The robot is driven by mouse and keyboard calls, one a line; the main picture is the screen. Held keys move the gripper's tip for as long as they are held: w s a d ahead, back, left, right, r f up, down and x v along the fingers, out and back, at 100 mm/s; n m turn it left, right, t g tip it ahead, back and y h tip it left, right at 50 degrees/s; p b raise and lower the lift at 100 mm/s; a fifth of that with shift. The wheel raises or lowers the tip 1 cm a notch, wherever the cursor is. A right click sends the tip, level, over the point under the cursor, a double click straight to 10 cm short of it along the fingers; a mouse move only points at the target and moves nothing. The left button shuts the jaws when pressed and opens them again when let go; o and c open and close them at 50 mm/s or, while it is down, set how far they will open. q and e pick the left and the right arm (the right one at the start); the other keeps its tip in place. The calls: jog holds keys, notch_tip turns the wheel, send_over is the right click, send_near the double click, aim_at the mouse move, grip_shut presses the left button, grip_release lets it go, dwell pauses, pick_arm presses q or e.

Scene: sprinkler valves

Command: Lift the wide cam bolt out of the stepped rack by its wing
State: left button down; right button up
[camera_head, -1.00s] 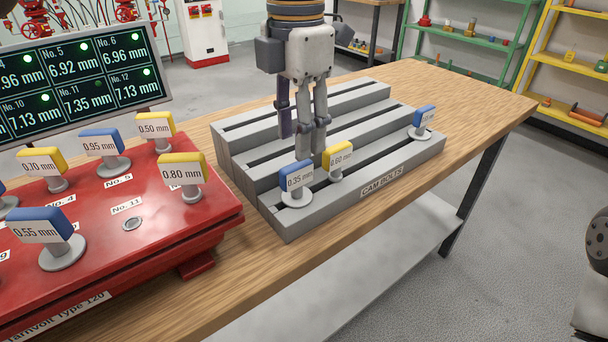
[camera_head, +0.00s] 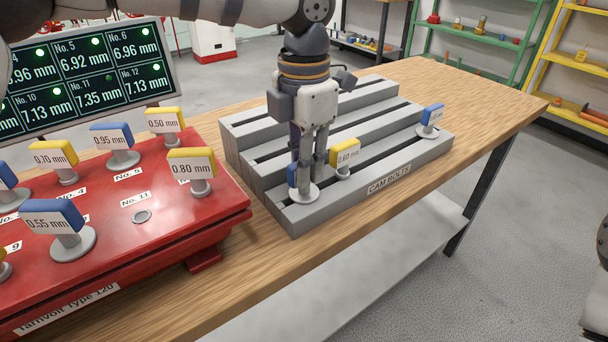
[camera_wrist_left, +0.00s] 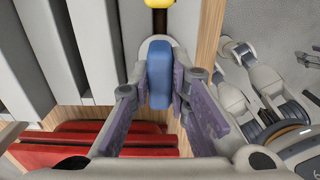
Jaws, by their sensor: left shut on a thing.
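The stepped rack (camera_head: 405,155) is grey, with long slots and a CAM BOLTS label. My left gripper (camera_head: 305,185) reaches down over its front step, shut on the blue wing of a cam bolt (camera_head: 292,174). In the left wrist view the blue wing (camera_wrist_left: 159,75) sits between the two purple-grey finger pads (camera_wrist_left: 160,97). The bolt's pale round disc (camera_head: 309,195) shows by the fingertips at the front step; I cannot tell if it is lifted at all. A yellow-winged 0.60 mm bolt (camera_head: 346,153) stands close by on the right.
Another blue-winged bolt (camera_head: 432,115) stands at the rack's right end. A red valve block (camera_head: 150,245) with several winged bolts and an open hole (camera_head: 142,216) is to the left, before a screen (camera_head: 88,75). The wooden bench (camera_head: 470,95) is clear to the right.

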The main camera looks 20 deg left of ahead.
pick_arm(q)
jog(key=shift+r, duration=0.35)
notch_tip(320, 180, up, 3)
jog(key=shift+s+r, duration=0.1)
jog(key=s+d+r, duration=0.2)
jog(key=s+r, duration=0.2)
jog(key=s, duration=0.2)
jog(key=s+d+r+p, duration=0.1)
jog(key=s+d+r, duration=0.1)
jog(key=s+r, duration=0.3)
jog(key=shift+s+d, duration=0.25)
jog(key=shift+s, duration=0.8)
pick_arm(e)
jog(key=shift+w+r+t, duration=0.4)
jog(key=shift+w+r, duration=0.5)
jog(key=shift+w, duration=0.05)
pick_arm(q)
jog(key=shift+r, duration=0.1)
notch_tip(320, 180, up, 6)
